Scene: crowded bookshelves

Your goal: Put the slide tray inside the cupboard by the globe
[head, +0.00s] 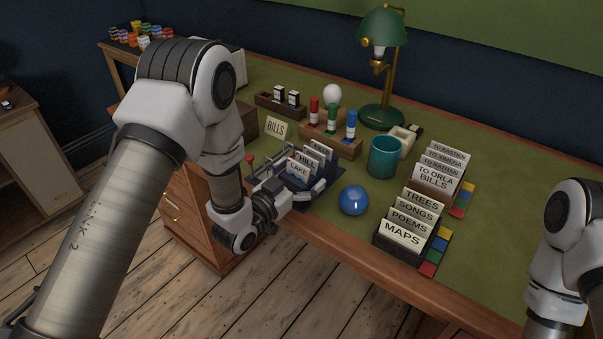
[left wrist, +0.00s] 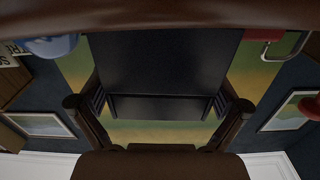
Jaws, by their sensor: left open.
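The dark navy slide tray (head: 327,197) sits at the desk's front edge and holds upright cards, two reading HILL and LAKE. My left gripper (head: 291,197) is at its front side, with the fingers open. In the left wrist view the dark tray (left wrist: 160,60) lies between the spread fingers of my left gripper (left wrist: 159,106); contact cannot be told. A low cupboard with a pale door (head: 38,180) stands at the far left. I cannot make out a globe beside it. My right arm shows at the right edge; its gripper is out of view.
A blue ball (head: 354,200) lies just right of the tray. Card boxes (head: 400,240) fill the right. Floor (head: 190,305) lies open in front.

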